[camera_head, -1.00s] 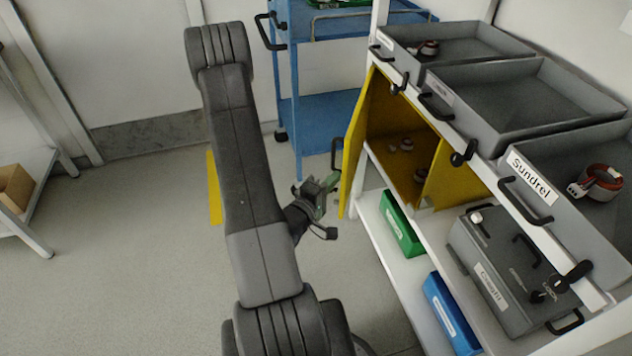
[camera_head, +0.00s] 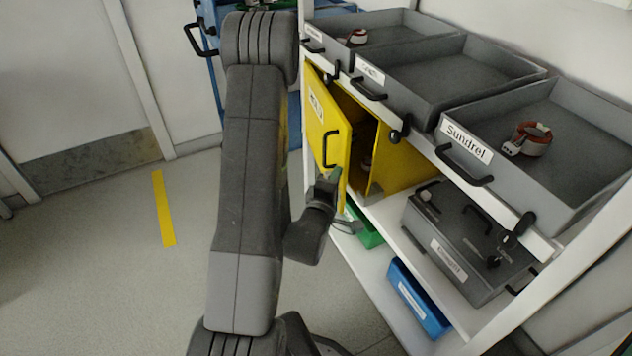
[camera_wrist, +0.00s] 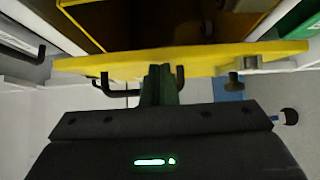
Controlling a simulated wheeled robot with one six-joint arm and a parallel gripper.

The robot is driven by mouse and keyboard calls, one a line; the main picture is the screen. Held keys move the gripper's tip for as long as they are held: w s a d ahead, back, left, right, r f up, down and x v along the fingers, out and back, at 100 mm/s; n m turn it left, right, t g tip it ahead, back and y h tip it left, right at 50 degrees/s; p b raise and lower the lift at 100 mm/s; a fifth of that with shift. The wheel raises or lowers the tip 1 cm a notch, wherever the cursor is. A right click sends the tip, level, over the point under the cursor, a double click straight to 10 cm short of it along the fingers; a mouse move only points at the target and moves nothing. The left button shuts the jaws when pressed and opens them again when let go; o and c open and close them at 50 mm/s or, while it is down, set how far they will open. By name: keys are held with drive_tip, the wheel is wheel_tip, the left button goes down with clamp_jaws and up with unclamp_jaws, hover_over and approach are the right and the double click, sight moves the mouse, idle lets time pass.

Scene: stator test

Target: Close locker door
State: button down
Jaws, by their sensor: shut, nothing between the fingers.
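The yellow locker (camera_head: 398,165) stands in the shelf rack with its door (camera_head: 320,120) partly open. The door's outer face shows a label and a black handle (camera_head: 331,150). A dark gap lies between the door's free edge and the locker. My gripper (camera_head: 331,180) is at the lower part of the door, near its free edge. In the wrist view the fingers (camera_wrist: 160,84) are together and empty, up against or very near the yellow door (camera_wrist: 215,60), with the black handle behind them. I cannot tell whether they touch. Part of the locker's inside is hidden by the door.
Grey trays (camera_head: 450,75) line the rack's top, one labelled Sundrel. A blue cart (camera_head: 213,15) stands behind. The floor at left is clear.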

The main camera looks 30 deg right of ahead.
drive_tip(key=shift+s+d+b, duration=0.25)
drive_tip(key=shift+d, duration=1)
drive_tip(key=shift+s+d+b, duration=0.25)
drive_tip(key=shift+d, duration=1)
drive_tip(key=shift+w, duration=0.1)
